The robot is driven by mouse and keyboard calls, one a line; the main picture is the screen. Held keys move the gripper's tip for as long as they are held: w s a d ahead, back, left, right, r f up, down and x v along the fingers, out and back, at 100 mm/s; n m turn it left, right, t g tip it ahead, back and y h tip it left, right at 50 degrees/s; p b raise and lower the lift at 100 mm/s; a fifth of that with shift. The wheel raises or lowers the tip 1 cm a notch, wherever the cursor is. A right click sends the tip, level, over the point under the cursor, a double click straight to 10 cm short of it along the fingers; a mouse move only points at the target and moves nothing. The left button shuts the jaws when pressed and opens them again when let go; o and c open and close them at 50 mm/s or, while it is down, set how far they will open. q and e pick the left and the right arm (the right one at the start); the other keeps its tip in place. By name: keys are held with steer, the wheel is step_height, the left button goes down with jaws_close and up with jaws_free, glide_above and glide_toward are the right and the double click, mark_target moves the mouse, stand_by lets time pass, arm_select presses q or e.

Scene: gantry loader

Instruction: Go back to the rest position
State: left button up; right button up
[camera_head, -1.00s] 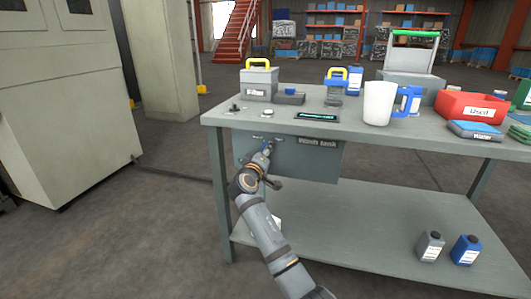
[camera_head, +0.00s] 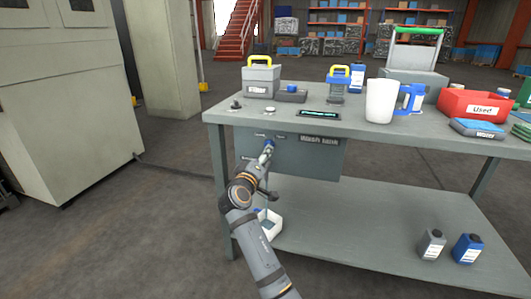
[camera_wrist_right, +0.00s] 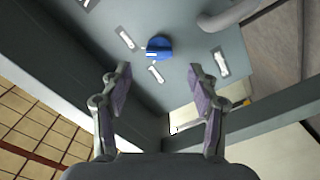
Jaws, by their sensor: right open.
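My right gripper (camera_head: 265,157) is at the front of the wash tank (camera_head: 315,160), just below a blue knob (camera_head: 268,145) on the panel. In the right wrist view the right gripper (camera_wrist_right: 157,78) is open, with nothing between its fingers. The blue knob (camera_wrist_right: 159,47) shows beyond the fingertips, apart from them, with white labels around it on the grey panel (camera_wrist_right: 185,75). My left gripper is not in view.
The workbench (camera_head: 225,119) carries a toolbox (camera_head: 261,80), a white jug (camera_head: 381,101) and a red bin (camera_head: 475,105). Bottles (camera_head: 432,244) and a white container (camera_head: 270,222) are on the lower shelf. A large cabinet (camera_head: 65,110) stands left; floor between is clear.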

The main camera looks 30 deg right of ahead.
steer(key=shift+s+a, duration=0.4)
